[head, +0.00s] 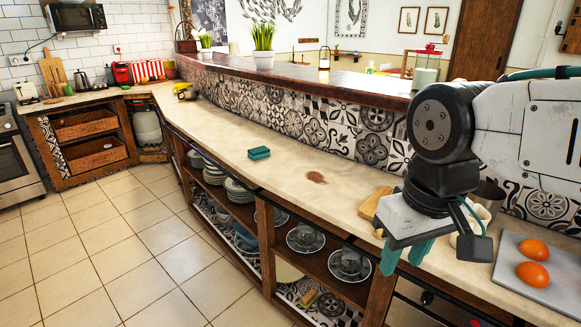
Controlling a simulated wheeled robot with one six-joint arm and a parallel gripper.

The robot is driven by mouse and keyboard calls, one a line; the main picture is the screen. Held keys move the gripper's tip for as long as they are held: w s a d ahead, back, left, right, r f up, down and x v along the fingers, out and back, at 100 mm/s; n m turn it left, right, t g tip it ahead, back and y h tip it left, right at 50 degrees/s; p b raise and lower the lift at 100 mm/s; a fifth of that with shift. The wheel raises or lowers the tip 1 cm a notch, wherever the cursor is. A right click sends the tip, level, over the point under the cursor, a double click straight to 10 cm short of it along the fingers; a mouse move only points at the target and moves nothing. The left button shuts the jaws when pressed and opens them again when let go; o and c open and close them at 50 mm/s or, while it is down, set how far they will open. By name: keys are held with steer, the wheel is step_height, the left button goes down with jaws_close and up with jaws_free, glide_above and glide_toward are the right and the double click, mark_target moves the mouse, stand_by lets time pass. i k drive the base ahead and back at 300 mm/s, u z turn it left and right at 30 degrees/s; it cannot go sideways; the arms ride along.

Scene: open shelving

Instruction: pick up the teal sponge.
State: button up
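The teal sponge (259,153) lies flat on the pale countertop (225,125), left of the picture's middle, with clear counter around it. It has a teal top and a darker side. My gripper (406,254) is at the right, well apart from the sponge and nearer the camera. Its two teal fingers point down, spread apart with nothing visible between them. The gripper body hides part of the counter behind it.
Near my gripper are a wooden board (374,203) and a grey tray (509,273) with two orange fruits. The patterned tile wall (310,122) rises behind; open shelves with dishes (239,190) lie below. Tiled floor (110,240) is clear at left.

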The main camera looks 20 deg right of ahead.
mark_target(257, 154)
steer(key=u, duration=0.6)
steer(key=i, duration=0.8)
steer(key=u, duration=0.8)
steer(key=i, duration=1.1)
steer(key=z, duration=0.35)
steer(key=i, duration=0.9)
steer(key=z, duration=1.1)
steer(key=i, duration=0.4)
steer(key=z, duration=0.3)
